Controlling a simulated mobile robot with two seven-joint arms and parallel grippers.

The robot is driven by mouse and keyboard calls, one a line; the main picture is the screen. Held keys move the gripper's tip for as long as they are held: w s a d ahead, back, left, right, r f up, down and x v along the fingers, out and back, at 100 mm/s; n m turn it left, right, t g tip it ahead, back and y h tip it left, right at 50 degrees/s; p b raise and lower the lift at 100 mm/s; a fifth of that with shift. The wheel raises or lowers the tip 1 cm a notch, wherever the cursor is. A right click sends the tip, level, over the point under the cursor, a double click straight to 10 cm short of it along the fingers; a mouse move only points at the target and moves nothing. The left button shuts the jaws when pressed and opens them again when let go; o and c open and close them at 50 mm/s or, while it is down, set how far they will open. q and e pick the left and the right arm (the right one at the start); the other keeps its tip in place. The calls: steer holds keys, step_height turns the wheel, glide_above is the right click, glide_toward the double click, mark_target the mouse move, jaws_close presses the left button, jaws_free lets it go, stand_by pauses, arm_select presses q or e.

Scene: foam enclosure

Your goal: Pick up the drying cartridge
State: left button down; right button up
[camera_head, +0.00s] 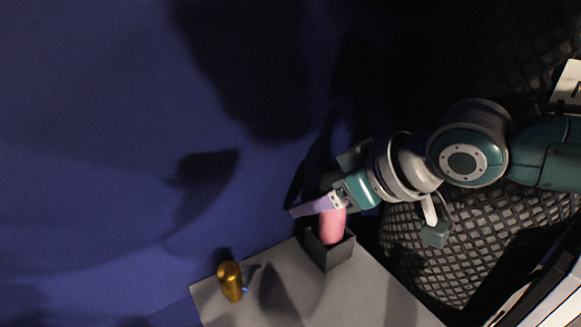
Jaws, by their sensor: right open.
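A pink cylinder (332,226) stands upright in a dark square holder (331,251) on a grey table, and it may be the drying cartridge. A gold cylinder (230,281) with a small blue part at its side stands farther left near the table edge. I cannot tell for certain which one is the cartridge. My right gripper (308,207) is open, with its purple finger pointing left over the top of the pink cylinder. The finger hides part of the cylinder's top, and I cannot tell if they touch. My left gripper is out of view.
The grey table top (300,300) is mostly bare between and around the two cylinders. Dark textured foam (455,265) lies to the right. A dark blue surface (100,170) with shadows fills the left.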

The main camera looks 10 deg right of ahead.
jaws_close()
stand_by(0.4)
